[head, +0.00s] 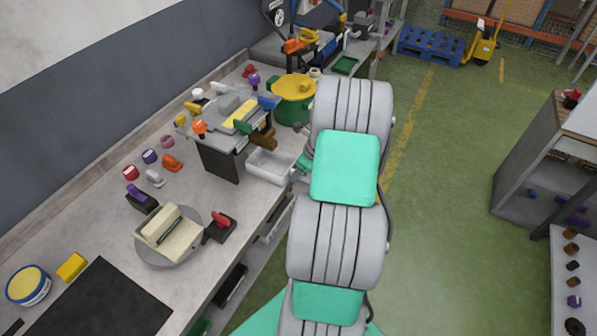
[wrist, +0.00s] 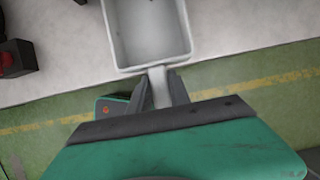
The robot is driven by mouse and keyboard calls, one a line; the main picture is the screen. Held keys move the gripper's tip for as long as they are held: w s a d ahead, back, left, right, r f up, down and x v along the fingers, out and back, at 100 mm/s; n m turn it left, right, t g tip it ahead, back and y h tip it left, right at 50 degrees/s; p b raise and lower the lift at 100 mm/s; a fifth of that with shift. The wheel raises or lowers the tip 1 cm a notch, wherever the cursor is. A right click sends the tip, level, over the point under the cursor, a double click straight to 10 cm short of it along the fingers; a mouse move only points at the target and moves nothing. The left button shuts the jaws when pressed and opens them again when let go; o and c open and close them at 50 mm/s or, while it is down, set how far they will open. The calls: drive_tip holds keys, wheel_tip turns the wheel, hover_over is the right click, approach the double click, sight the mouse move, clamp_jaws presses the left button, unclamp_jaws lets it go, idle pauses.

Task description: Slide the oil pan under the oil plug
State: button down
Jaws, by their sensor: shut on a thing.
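The oil pan (head: 272,179) is a pale grey open tray at the front edge of the bench. It lies just right of a raised fixture (head: 219,160) with a dark side panel. In the wrist view the pan (wrist: 124,40) appears empty, with its short handle towards me. My gripper (wrist: 160,88) is shut on that handle. In the head view my arm hides most of the gripper. I cannot make out the oil plug for certain; a brown part (head: 263,140) sticks out of the fixture's right side, above and behind the pan.
A green drum with a yellow top (head: 294,88) stands behind the pan. A round turntable (head: 171,250) with a beige block and a red-knobbed black piece (head: 219,228) are nearer on the bench. Several coloured knobs lie left of the fixture.

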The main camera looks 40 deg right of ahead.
drive_tip(key=shift+f, duration=0.1)
drive_tip(key=c, duration=1.1)
unclamp_jaws()
